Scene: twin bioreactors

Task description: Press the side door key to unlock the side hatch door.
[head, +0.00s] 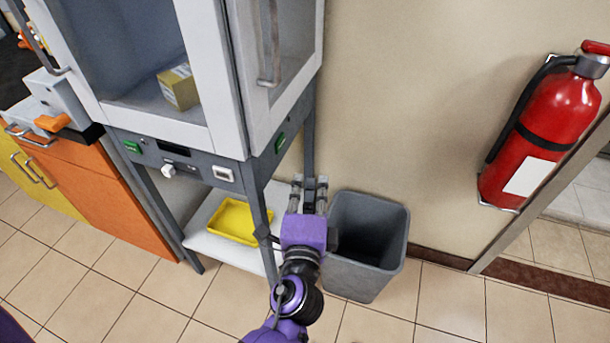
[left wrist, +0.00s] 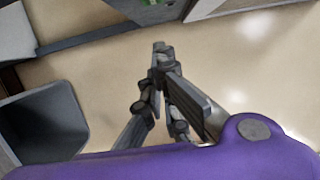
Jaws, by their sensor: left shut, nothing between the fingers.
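The side door key (head: 280,143) is a small green key on the side of the cabinet's grey lower frame. The side hatch door (head: 289,45) above it is a white-framed clear panel with a bar handle, and it looks closed. My left gripper (head: 310,182), on a purple arm, is shut and empty, below and to the right of the key and apart from it. In the left wrist view the fingertips (left wrist: 161,48) are together, and a green patch (left wrist: 152,2), likely the key, shows at the top edge. My right gripper is out of view.
A grey bin (head: 368,245) stands right beside my left gripper. A yellow tray (head: 236,221) lies on the stand's lower shelf. Another green key (head: 132,147) is on the cabinet's front. A red fire extinguisher (head: 545,125) hangs at the right; the wall (head: 420,100) between is bare.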

